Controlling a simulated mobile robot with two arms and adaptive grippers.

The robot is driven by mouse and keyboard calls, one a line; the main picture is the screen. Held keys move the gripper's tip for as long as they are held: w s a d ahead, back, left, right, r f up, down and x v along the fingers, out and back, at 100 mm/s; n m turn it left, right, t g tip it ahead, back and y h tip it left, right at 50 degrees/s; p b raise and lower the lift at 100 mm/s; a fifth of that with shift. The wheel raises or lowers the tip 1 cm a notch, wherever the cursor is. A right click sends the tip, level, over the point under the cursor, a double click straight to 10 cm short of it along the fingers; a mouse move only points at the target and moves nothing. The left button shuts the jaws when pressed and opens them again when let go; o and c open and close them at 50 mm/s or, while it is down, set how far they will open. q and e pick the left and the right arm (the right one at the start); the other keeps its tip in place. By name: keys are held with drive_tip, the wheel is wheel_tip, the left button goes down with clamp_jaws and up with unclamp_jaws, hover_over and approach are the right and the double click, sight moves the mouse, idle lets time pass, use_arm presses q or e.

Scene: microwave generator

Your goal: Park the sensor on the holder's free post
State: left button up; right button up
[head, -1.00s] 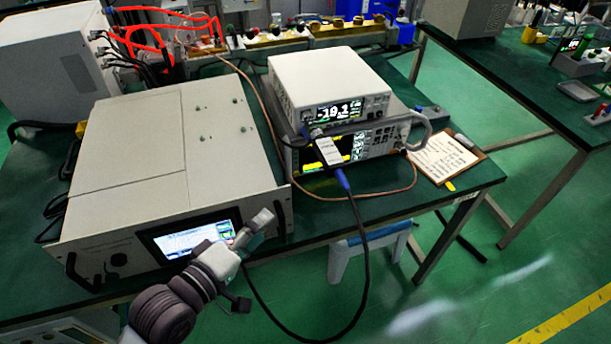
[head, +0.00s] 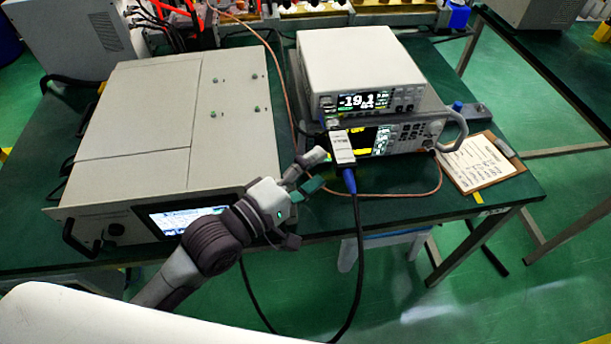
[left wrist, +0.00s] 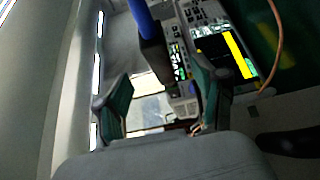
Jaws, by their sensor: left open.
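The sensor (head: 342,148) is a small white block with dark ends. It hangs at the front of the stacked instruments in the head view, with a blue cable end (head: 348,181) below it and a black cable running down. The blue end also shows in the left wrist view (left wrist: 141,16). My left gripper (head: 318,171) is open just left of the sensor, its fingers apart around empty space. Its green-padded fingers also show in the left wrist view (left wrist: 162,80). I cannot make out the holder or its free post for certain. My right gripper is not in view.
A white power meter (head: 360,68) reading -19.1 sits on a wider instrument (head: 408,135). A large beige cabinet (head: 150,120) with a lit screen stands at left. A copper cable (head: 415,195) curves along the bench. A clipboard (head: 480,165) lies at right.

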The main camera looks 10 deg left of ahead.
sight(333, 158)
use_arm(q)
drive_tip(key=shift+x, duration=1)
drive_tip(key=shift+w+d+r, duration=0.15)
drive_tip(key=shift+w+d, duration=0.1)
drive_tip(key=shift+w, duration=0.05)
drive_tip(key=shift+p+x, duration=0.45)
drive_tip(key=shift+x, duration=1.35)
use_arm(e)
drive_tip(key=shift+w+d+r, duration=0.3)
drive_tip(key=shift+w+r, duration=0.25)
use_arm(q)
drive_tip(key=c, duration=1.3)
clamp_jaws()
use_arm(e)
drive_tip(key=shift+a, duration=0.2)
